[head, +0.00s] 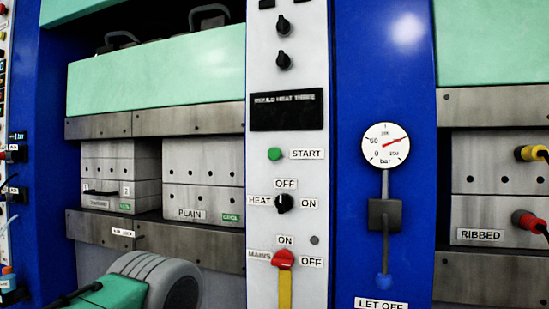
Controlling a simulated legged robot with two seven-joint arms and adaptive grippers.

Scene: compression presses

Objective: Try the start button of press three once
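The green round start button (275,154) sits on the white control panel (262,60) in the middle of the head view, with a START label (307,154) to its right. Above it is a black display (286,111), whose small heading seems to read "MOULD HEAT THREE"; no lit reading shows on it. Nothing covers or touches the button. Neither my left nor my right gripper can be made out in this view.
Below START are the black HEAT knob (284,203) and red MAINS switch (283,258). A gauge (386,146) is right, its red needle pointing up-right. PLAIN (203,175) and RIBBED (490,205) moulds flank the panel. A grey ridged round object (165,280) shows lower left.

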